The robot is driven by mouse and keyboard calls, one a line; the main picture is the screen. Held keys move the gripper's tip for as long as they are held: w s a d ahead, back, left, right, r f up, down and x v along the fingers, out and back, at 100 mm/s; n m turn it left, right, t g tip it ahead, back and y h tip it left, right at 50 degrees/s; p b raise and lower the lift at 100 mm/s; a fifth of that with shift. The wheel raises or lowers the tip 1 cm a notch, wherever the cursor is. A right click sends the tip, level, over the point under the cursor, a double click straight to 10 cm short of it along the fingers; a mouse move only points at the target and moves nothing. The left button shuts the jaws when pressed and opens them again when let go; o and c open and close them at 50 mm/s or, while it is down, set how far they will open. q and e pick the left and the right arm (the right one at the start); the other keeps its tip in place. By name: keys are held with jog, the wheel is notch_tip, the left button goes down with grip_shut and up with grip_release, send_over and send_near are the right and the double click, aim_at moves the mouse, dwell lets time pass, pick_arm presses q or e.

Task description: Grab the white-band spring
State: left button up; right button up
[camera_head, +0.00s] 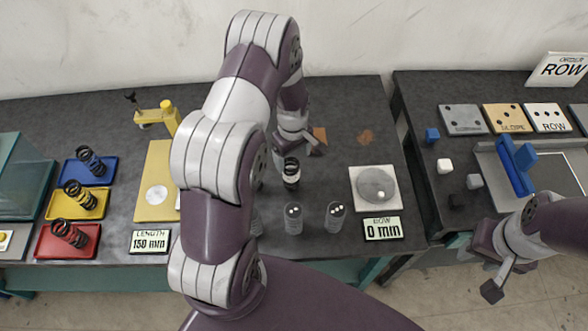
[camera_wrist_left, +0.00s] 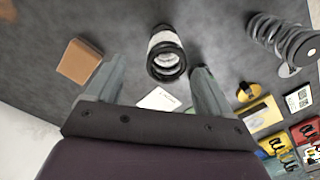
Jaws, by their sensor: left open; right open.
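The white-band spring (camera_head: 291,172) stands on the dark table just below my left gripper in the head view. It is a dark coil with a pale band, and the left wrist view shows it from above (camera_wrist_left: 167,52). My left gripper (camera_head: 301,146) is open, its fingers (camera_wrist_left: 156,68) on either side of the spring in that view. I cannot tell whether they touch it. My right gripper (camera_head: 492,275) is open and empty at the lower right, away from the spring.
Dark springs sit on blue (camera_head: 107,178), yellow (camera_head: 99,207) and red (camera_head: 45,247) trays at left. A grey coil (camera_wrist_left: 268,30) stands close in the wrist view.

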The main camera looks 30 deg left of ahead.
aim_at(289, 164)
pick_arm(q)
jog(key=f+p, duration=0.1)
jog(key=s+f, duration=0.1)
jog(key=f+p, duration=0.1)
jog(key=shift+s+a+f+p, duration=0.1)
jog(key=shift+s+a+p, duration=0.1)
jog(key=shift+a+p, duration=0.1)
jog(key=shift+w+d+f, duration=0.1)
jog(key=shift+d+f, duration=0.05)
jog(key=shift+f, duration=0.4)
jog(key=shift+w+d+f, duration=0.1)
jog(key=shift+d+f, duration=0.05)
jog(key=shift+f, duration=0.35)
jog(key=shift+w+f, duration=0.25)
jog(key=shift+w, duration=0.05)
jog(key=shift+s+a+r, duration=0.1)
jog(key=shift+s+a, duration=0.05)
jog(key=shift+a, duration=0.05)
jog(key=c, duration=0.9)
jog(key=shift+s, duration=0.15)
jog(key=c, duration=0.4)
jog(key=shift+d, duration=0.1)
pick_arm(e)
jog(key=r, duration=0.2)
jog(key=s+r, duration=0.1)
jog(key=shift+s+a+r, duration=0.1)
jog(key=shift+a+r, duration=0.05)
jog(key=shift+a, duration=0.1)
